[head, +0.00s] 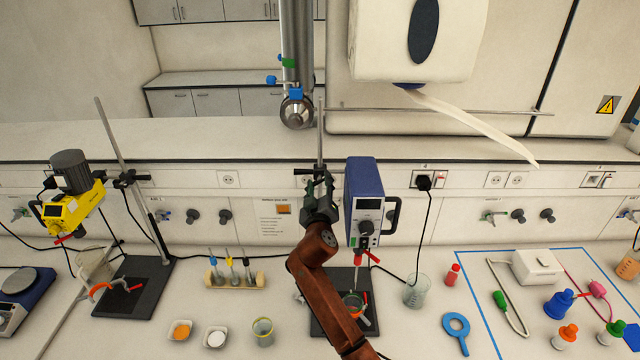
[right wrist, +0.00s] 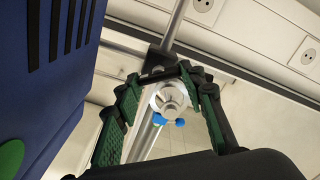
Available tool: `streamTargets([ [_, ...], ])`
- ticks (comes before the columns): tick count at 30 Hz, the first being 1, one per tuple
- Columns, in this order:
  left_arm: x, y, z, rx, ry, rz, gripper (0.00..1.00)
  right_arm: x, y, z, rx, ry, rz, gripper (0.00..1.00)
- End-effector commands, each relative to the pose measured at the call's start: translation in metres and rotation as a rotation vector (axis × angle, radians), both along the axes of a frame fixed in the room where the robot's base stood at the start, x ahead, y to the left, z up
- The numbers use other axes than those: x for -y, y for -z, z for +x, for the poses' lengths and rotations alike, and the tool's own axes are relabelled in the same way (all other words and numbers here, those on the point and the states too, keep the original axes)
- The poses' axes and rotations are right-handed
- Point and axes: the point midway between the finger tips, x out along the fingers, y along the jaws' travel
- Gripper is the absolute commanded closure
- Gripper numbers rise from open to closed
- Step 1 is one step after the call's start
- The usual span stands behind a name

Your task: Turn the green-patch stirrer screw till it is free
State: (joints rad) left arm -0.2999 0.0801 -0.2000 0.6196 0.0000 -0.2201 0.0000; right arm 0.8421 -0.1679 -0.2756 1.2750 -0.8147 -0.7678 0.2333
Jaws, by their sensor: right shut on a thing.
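The blue-and-grey stirrer (head: 363,203) hangs on a vertical metal rod (head: 320,130) at the middle of the bench. Its blue side fills the left of the right wrist view (right wrist: 50,70), with a green patch (right wrist: 10,158) at the edge. My right gripper (head: 319,180) is at the rod, left of the stirrer. In the right wrist view its green-padded fingers (right wrist: 162,82) close around the dark screw part (right wrist: 160,66) of the clamp at the rod. The fingers hide much of the screw, so its thread cannot be seen. My left gripper is not in view.
A beaker (head: 354,301) stands below the stirrer on its dark base. A yellow stirrer (head: 70,208) is on another stand at left. A tube rack (head: 235,276), small dishes and a glass beaker (head: 415,291) stand nearby. A steel pipe (head: 297,60) hangs behind the rod.

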Motion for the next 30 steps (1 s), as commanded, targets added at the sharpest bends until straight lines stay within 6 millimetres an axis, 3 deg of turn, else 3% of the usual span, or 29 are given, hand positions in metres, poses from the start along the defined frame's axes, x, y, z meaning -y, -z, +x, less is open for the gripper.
streamTargets([
  [10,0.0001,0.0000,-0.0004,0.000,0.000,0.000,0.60,-0.0007,-0.0008,-0.0001,0.002,-0.002,-0.002,0.87],
  [11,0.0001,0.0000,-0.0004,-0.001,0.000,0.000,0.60,-0.0007,-0.0008,-0.0001,0.002,-0.002,-0.002,0.61],
  [18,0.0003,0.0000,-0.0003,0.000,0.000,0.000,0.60,-0.0003,-0.0006,-0.0001,0.002,-0.001,-0.002,0.45],
  [26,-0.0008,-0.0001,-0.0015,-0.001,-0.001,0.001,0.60,-0.0002,-0.0002,-0.0006,0.001,-0.001,-0.001,0.45],
  [30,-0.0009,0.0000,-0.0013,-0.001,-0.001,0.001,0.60,-0.0008,0.0001,-0.0099,0.001,-0.002,0.000,0.45],
])
